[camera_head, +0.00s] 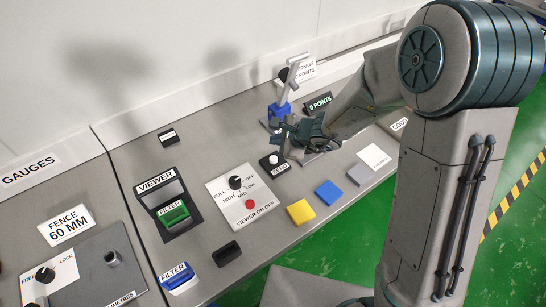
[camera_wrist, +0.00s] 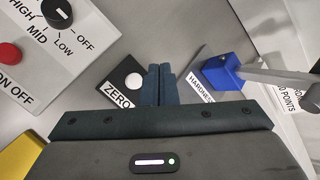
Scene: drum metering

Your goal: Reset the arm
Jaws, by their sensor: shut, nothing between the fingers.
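My arm reaches in from the right in the head view, bent at the elbow. My gripper (camera_head: 292,138) is above the table near the ZERO button and the blue-based hardness tester. In the wrist view the two dark fingers of my gripper (camera_wrist: 160,72) are together with nothing between them. The ZERO plate (camera_wrist: 125,80) with its white button lies just left of the fingertips, and it also shows in the head view (camera_head: 273,162). The blue tester base (camera_wrist: 222,72) stands to the right of the fingers, with a grey lever extending right. The gripper looks apart from both.
The viewer control panel (camera_head: 243,199) has a black knob and a red button. Yellow (camera_head: 300,212), blue (camera_head: 329,194) and grey (camera_head: 360,175) blocks lie along the front edge. A green filter (camera_head: 173,214) sits in the viewer; a blue filter (camera_head: 178,279) is nearer. A wall stands behind.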

